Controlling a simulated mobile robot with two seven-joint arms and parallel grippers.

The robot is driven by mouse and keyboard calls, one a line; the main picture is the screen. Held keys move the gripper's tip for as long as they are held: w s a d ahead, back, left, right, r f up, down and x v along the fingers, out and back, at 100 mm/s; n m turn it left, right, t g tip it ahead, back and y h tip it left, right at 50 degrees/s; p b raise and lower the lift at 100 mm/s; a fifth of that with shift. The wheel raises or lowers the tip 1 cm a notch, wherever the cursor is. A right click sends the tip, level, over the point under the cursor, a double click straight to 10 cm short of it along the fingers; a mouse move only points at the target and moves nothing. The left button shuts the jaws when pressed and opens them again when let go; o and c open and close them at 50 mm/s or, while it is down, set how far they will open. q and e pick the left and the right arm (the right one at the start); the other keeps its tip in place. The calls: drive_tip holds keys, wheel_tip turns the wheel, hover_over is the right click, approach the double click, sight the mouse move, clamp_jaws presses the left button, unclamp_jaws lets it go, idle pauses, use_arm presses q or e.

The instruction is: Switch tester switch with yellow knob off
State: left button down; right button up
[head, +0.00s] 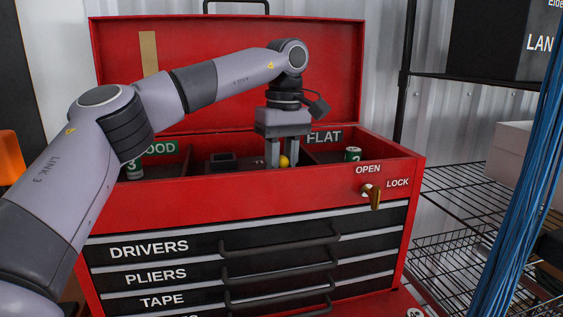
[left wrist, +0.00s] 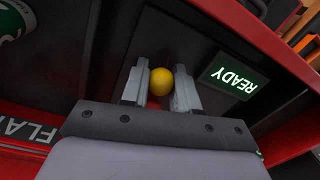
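The yellow knob (head: 284,161) stands inside the top tray of the red tool chest. It also shows in the left wrist view (left wrist: 161,82). My left gripper (head: 281,157) points straight down over it, with one finger on each side. The knob's lever and base are hidden. My right gripper is in neither view.
A green battery (head: 135,168) lies in the compartment marked GOOD, another (head: 353,154) in the one marked FLAT. The open red lid (head: 340,70) rises behind my arm. A brass key (head: 374,197) sticks out of the chest front. Wire shelves (head: 450,180) stand at right.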

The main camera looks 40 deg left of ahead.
use_arm(q)
drive_tip(key=shift+s+d+r+t+y+b, duration=0.15)
drive_tip(key=shift+d+t+y+b, duration=0.1)
drive_tip(key=shift+t+y+b, duration=0.3)
drive_tip(key=shift+s+d+f+t+y+b, duration=0.1)
drive_tip(key=shift+s+d+t+y+b, duration=0.1)
drive_tip(key=shift+t+y+b, duration=0.35)
drive_tip(key=shift+s+d+r+t+y+b, duration=0.1)
drive_tip(key=shift+s+d+t+y+b, duration=0.15)
drive_tip(key=shift+t+y+b, duration=0.4)
drive_tip(key=shift+s+d+r+t+y+b, duration=0.1)
drive_tip(key=shift+d+t+y+b, duration=0.2)
drive_tip(key=shift+y, duration=0.55)
drive_tip(key=shift+t, duration=0.25)
drive_tip(key=c, duration=0.9)
unclamp_jaws()
drive_tip(key=v, duration=0.7)
drive_tip(key=shift+p, duration=0.3)
drive_tip(key=shift+d, duration=0.2)
